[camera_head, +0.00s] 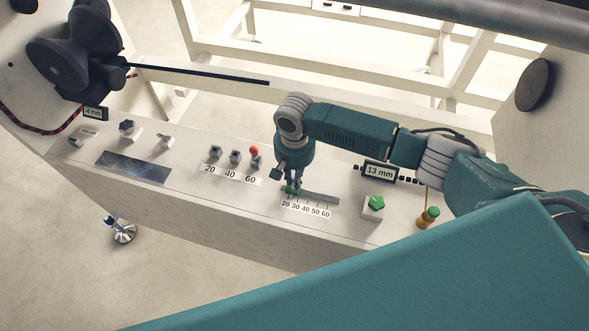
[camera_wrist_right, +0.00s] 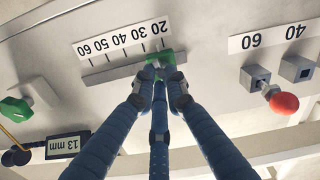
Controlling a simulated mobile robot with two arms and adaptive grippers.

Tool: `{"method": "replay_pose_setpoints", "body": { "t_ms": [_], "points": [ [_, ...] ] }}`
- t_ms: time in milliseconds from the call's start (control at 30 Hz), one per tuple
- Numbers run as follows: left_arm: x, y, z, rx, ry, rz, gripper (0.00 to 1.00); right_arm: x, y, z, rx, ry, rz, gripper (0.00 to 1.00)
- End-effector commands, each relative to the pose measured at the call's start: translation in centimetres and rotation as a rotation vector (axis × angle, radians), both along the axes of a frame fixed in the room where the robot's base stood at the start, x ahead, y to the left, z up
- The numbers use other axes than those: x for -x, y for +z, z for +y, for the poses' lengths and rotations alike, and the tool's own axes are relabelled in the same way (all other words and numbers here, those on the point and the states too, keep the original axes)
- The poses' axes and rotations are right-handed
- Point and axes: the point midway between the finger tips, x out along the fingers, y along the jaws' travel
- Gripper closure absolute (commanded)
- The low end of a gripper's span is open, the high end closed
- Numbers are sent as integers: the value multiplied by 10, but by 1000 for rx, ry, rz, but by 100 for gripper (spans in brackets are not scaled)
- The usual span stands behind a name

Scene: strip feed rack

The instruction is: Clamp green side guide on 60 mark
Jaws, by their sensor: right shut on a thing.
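The green side guide (camera_head: 291,190) sits at the 20 end of a grey slotted rail (camera_head: 321,198) on the white bench. It also shows in the right wrist view (camera_wrist_right: 168,59), between my fingertips and beside the 20 mark. The scale label (camera_head: 306,208) runs from 20 to 60 along the rail. My right gripper (camera_head: 294,186) points down and is shut on the guide; its fingers (camera_wrist_right: 160,80) cover part of it. A green knob (camera_head: 375,203) on a pale block stands right of the scale. My left gripper is not in view.
Left of the rail, several posts stand above a 20, 40, 60 label (camera_head: 230,174); the one at 60 has a red ball knob (camera_head: 254,151). The rail beyond the guide looks clear.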

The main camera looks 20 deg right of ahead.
Motion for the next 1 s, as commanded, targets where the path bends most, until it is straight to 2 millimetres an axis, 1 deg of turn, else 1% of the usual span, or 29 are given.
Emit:
{"method": "replay_pose_setpoints", "body": {
  "t_ms": [33,200,600,800,1000],
  "points": [
    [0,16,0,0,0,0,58,2,8,1,-2,35,6,100],
    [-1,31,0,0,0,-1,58,0,5,0,-2,195,4,100],
    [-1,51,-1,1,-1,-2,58,-2,3,1,-3,575,1,100],
    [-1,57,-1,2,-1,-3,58,-4,2,1,-3,745,-1,100],
    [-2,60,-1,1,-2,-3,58,-5,2,1,-2,879,-2,100]
  ]
}}
